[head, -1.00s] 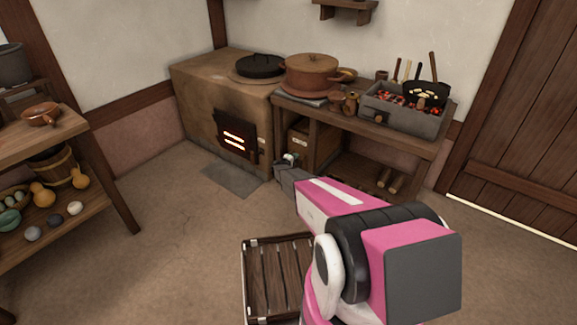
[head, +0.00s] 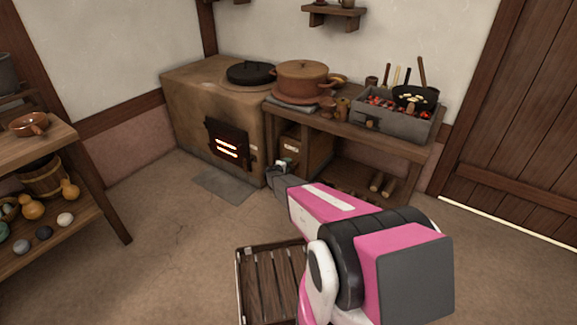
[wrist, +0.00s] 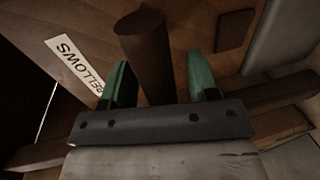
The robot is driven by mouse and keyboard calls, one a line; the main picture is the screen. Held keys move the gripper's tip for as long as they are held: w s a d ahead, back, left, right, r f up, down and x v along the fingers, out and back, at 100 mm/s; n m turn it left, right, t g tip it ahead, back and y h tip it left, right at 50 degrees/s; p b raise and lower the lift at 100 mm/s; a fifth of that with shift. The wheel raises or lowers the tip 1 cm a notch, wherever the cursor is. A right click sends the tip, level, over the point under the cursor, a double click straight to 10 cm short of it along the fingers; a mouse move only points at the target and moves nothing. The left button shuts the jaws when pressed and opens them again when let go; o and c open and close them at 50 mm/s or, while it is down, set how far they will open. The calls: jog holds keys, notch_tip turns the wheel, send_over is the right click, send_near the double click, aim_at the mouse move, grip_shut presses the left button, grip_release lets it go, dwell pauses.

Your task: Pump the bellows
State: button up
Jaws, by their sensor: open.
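The bellows are a wooden box (head: 314,152) under the bench, beside the stove. In the wrist view a pale label (wrist: 74,64) reading "BELLOWS" is fixed to a wooden face at the left. A thick, round dark wooden handle (wrist: 147,50) stands out toward my gripper (wrist: 161,68). The two green fingers are open, one on each side of the handle, with visible gaps. In the head view my gripper (head: 279,171) is low before the box, and my arm hides part of that area.
The clay stove (head: 190,105) with a glowing fire door (head: 227,143) stands left of the bench (head: 345,128). A pot (head: 302,80) and coal brazier (head: 390,122) are on the bench. A slatted crate (head: 268,285) is on the floor. Floor is free at left.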

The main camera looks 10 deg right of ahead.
jog(key=v, duration=0.9)
jog(key=shift+s+a, duration=0.25)
jog(key=shift+s, duration=0.05)
jog(key=shift+r, duration=0.1)
dwell(1.3)
jog(key=s+d+r+m+g+y, duration=0.1)
jog(key=s+d+r+m+g, duration=0.25)
jog(key=s+r, duration=0.55)
jog(key=s+d+r+m+g+y, duration=0.15)
jog(key=s+r+m+g, duration=0.35)
jog(key=s, duration=0.7)
jog(key=s+a+r+g+y, duration=0.1)
jog(key=s+a+r+y, duration=0.2)
jog(key=s+r, duration=0.4)
jog(key=s+a+r+g+y, duration=0.1)
jog(key=s+a+r+y, duration=0.2)
jog(key=s, duration=1.3)
notch_tip(320, 180, up, 5)
jog(key=y, duration=0.3)
jog(key=shift+a, duration=0.3)
jog(key=shift+f+g, duration=0.15)
jog(key=shift+g, duration=0.1)
